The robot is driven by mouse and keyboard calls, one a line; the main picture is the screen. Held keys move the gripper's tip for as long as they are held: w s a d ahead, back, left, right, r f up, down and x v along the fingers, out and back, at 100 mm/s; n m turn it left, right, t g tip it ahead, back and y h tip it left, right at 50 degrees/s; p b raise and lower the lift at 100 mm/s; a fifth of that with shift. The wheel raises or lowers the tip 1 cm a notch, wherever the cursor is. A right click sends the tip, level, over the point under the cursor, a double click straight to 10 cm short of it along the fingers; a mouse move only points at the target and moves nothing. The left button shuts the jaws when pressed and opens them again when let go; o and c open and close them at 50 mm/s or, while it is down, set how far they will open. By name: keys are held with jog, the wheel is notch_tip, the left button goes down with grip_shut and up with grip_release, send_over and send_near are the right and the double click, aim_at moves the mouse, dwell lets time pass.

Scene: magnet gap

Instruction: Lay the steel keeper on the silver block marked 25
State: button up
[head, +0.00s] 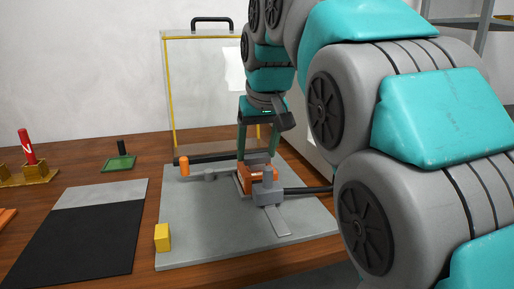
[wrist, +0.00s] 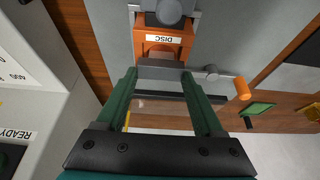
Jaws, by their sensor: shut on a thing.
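My gripper (wrist: 160,72) has green fingers, shut on a flat grey bar (wrist: 160,68), which looks like the steel keeper. The bar lies across between the fingertips, close to the orange block labelled DISC (wrist: 160,42). In the head view, my gripper (head: 258,155) points down just above this orange block (head: 260,175); the keeper cannot be made out there. A grey clamp-like part (head: 267,190) stands in front of the orange block on the grey plate (head: 200,230). No mark 25 can be read in either view, so I cannot tell which block is the silver one.
A yellow block (head: 162,237) stands at the plate's front left corner. A clear yellow-framed screen (head: 167,95) rises behind. A black mat (head: 82,238) lies left. A device labelled READY (wrist: 18,135) is close by.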

jog(key=o, duration=1.5)
jog(key=c, duration=0.4)
jog(key=shift+r+p, duration=1.5)
jog(key=shift+r, duration=0.75)
jog(key=o, duration=0.4)
